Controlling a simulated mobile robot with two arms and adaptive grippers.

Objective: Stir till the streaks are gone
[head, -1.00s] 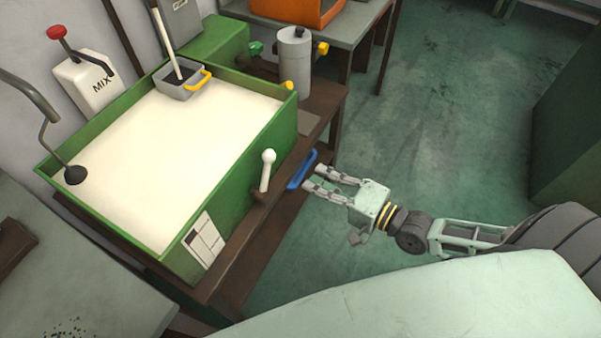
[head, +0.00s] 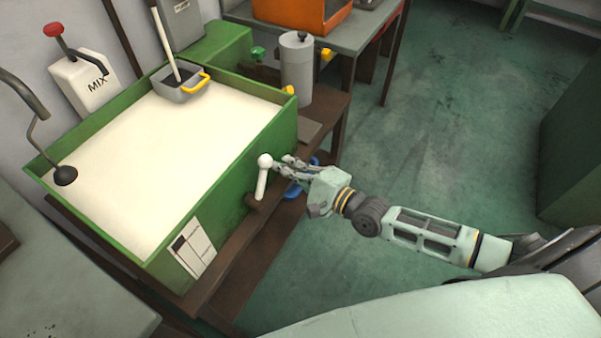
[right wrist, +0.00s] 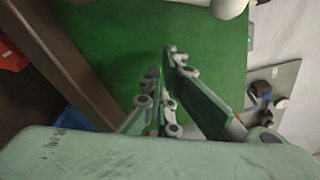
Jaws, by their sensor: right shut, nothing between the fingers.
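A green tank (head: 235,155) holds a smooth cream-coloured liquid (head: 150,150); I make out no streaks at this distance. A white box marked MIX (head: 87,88) with a red-knobbed lever (head: 54,30) stands behind the tank's left side. A white lever with a round knob (head: 263,178) stands upright at the tank's front face. My right gripper (head: 284,166) is shut and empty, its fingertips just right of this lever. In the right wrist view the fingers (right wrist: 160,100) point at the green wall, and part of the white lever (right wrist: 228,8) shows at the top.
A grey bin with a yellow handle (head: 182,88) sits at the tank's back corner, a rod standing in it. A dark ladle-like tool (head: 64,174) hangs over the left edge. A grey cylinder (head: 297,72) stands right of the tank. The floor (head: 440,130) to the right is clear.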

